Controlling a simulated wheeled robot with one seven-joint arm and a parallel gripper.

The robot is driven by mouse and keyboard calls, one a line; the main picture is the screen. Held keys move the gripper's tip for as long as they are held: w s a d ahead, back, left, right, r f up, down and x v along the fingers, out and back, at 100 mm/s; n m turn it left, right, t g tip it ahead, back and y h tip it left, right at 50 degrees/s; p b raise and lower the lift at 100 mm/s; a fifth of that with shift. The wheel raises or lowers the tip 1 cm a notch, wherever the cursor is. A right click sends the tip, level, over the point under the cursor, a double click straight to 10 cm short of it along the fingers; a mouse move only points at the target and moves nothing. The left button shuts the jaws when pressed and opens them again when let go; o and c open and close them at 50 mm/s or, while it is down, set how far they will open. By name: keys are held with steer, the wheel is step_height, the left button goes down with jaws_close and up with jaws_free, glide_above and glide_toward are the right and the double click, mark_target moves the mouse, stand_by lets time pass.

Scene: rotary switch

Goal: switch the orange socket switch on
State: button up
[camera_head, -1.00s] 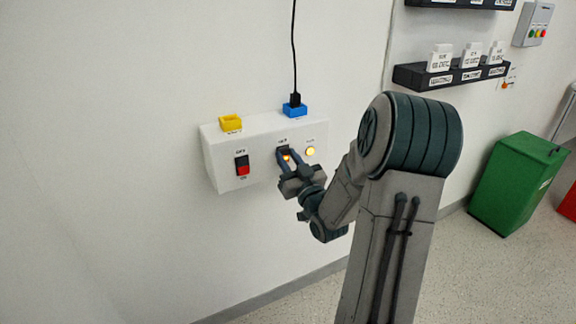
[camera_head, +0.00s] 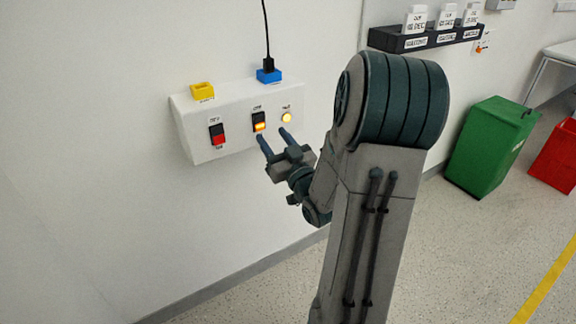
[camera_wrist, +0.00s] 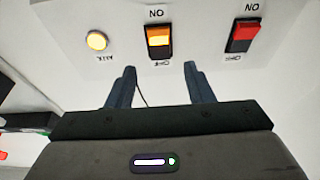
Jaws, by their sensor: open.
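The orange switch (camera_head: 259,122) is a black rocker with a lit orange part, on the front of a white wall box (camera_head: 205,145). It also shows upside down in the wrist view (camera_wrist: 159,41), between ON and OFF labels, with its glowing part in the middle. My gripper (camera_head: 273,140) is open and empty, apart from the box, just below and to the right of the orange switch. In the wrist view my two blue fingers (camera_wrist: 160,72) are spread, with the switch beyond the gap between them.
A red switch (camera_head: 217,135) is left of the orange one, and a round yellow lamp (camera_head: 286,117) is right. A yellow socket (camera_head: 202,92) and a blue plug (camera_head: 268,75) with a black cable top the box. Green (camera_head: 490,150) and red (camera_head: 555,155) bins stand right.

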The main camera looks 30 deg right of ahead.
steer(key=b+v, duration=0.1)
steer(key=b, duration=0.1)
steer(key=b+v, duration=0.2)
steer(key=shift+s+d+f, duration=0.1)
steer(key=shift+s+f, duration=0.1)
steer(key=shift+f, duration=0.25)
steer(key=b, duration=0.3)
steer(key=shift+s, duration=0.25)
steer(key=shift+s+b, duration=0.1)
steer(key=shift+b, duration=0.4)
steer(key=shift+r+b+v, duration=0.15)
steer(key=shift+b+v, duration=0.9)
steer(key=shift+b, duration=0.35)
steer(key=shift+r+b+v, duration=0.1)
steer(key=shift+b+v, duration=1)
steer(key=shift+b, duration=0.25)
steer(key=shift+r, duration=0.1)
